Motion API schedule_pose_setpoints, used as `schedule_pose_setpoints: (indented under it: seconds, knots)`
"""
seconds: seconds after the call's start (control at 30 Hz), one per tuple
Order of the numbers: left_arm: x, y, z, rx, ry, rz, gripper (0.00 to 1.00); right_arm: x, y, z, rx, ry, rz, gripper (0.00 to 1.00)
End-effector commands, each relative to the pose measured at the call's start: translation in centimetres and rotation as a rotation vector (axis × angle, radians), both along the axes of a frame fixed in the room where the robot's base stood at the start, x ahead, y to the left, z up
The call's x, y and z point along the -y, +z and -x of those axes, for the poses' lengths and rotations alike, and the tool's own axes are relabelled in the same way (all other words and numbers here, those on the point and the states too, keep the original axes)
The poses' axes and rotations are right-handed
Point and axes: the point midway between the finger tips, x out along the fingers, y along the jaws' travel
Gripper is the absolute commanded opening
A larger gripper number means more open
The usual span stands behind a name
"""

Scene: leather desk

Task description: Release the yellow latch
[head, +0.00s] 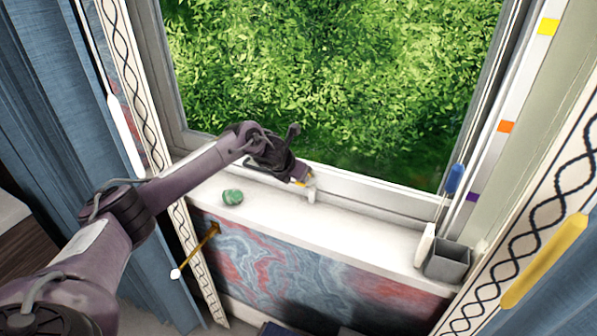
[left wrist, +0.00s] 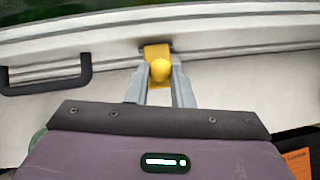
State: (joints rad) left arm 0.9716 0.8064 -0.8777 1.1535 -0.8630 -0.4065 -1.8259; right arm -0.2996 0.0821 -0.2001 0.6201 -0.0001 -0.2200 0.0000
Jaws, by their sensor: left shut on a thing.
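The yellow latch (left wrist: 158,68) sits on the lower window frame in the left wrist view, with a rounded knob facing me. In the head view only a small yellow part of the latch (head: 301,183) shows beside the gripper. My left gripper (left wrist: 159,88) is shut on the latch, with one grey finger on each side of it. In the head view my left gripper (head: 308,184) is at the sill against the frame, partly hidden by its own wrist. My right gripper is in neither view.
A green stone-like object (head: 232,197) lies on the white sill (head: 350,226). A dark handle (left wrist: 50,78) is on the frame left of the latch. A grey box (head: 447,262) and a blue-ended tool (head: 454,179) stand at the sill's right end. Curtains flank the window.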

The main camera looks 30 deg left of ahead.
Motion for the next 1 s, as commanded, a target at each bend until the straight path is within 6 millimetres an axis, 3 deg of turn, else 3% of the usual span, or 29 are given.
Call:
schedule_pose_setpoints:
  seconds: [0.7,0.73,0.87,1.0]
  knots:
    - [-0.11,0.18,-0.26,-0.071,0.001,0.002,0.00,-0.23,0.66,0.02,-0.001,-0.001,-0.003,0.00]
    - [-0.11,0.18,-0.25,-0.071,0.001,0.002,0.24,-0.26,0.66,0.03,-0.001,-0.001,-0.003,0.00]
    - [-0.08,0.18,-0.25,-0.071,0.001,0.003,0.41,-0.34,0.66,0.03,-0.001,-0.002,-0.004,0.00]
    - [-0.04,0.20,-0.26,-0.070,0.000,0.004,0.42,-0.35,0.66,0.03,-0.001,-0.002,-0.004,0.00]
